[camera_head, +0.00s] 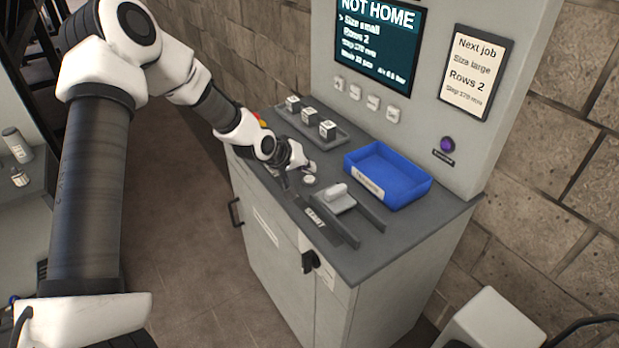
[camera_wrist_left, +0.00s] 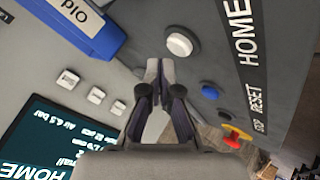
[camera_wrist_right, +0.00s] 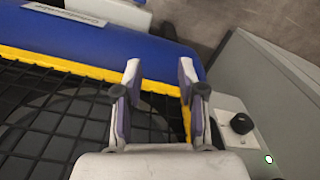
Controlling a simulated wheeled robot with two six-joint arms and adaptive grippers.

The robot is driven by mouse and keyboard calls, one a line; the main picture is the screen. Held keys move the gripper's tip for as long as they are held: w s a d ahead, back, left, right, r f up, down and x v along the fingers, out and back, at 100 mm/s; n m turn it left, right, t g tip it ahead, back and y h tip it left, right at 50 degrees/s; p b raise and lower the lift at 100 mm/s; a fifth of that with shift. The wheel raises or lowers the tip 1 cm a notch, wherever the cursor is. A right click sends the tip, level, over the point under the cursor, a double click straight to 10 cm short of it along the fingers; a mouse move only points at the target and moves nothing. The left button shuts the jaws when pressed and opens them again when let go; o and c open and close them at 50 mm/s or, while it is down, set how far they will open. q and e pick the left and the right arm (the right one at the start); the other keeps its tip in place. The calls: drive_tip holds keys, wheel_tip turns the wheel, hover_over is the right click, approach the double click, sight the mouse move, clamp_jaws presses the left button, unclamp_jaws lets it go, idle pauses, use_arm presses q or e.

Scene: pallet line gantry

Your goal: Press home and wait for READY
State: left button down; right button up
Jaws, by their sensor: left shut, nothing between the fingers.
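The white button (camera_wrist_left: 179,44) beside the HOME label (camera_wrist_left: 242,35) is clear in the left wrist view. A pale round button (camera_head: 309,181) also shows on the cabinet top in the head view. My left gripper (camera_head: 300,163) is shut and empty, just above the cabinet top close to that button. In the left wrist view its fingertips (camera_wrist_left: 160,66) are beside the white button; I cannot tell whether they touch it. The screen (camera_head: 379,40) reads NOT HOME. My right gripper (camera_wrist_right: 160,75) is open and empty in the right wrist view, over a black mesh.
A blue RESET button (camera_wrist_left: 210,92) and a red-and-yellow STOP button (camera_wrist_left: 236,134) are near HOME. A blue bin (camera_head: 388,176), a tray of small cubes (camera_head: 331,131) and metal rails (camera_head: 325,224) occupy the cabinet top. A yellow-edged mesh (camera_wrist_right: 60,130) is below my right gripper.

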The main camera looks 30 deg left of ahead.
sight(308, 178)
idle(0.8)
use_arm(q)
drive_tip(key=shift+f+b, duration=0.4)
drive_tip(key=shift+f, duration=0.05)
drive_tip(key=shift+f+b, duration=0.45)
idle(0.4)
drive_tip(key=shift+r, duration=0.1)
drive_tip(key=shift+r+p, duration=0.65)
drive_tip(key=shift+r, duration=0.15)
wheel_tip(308, 178, up, 5)
drive_tip(key=p, duration=0.4)
drive_tip(key=shift+r, duration=0.1)
idle(0.3)
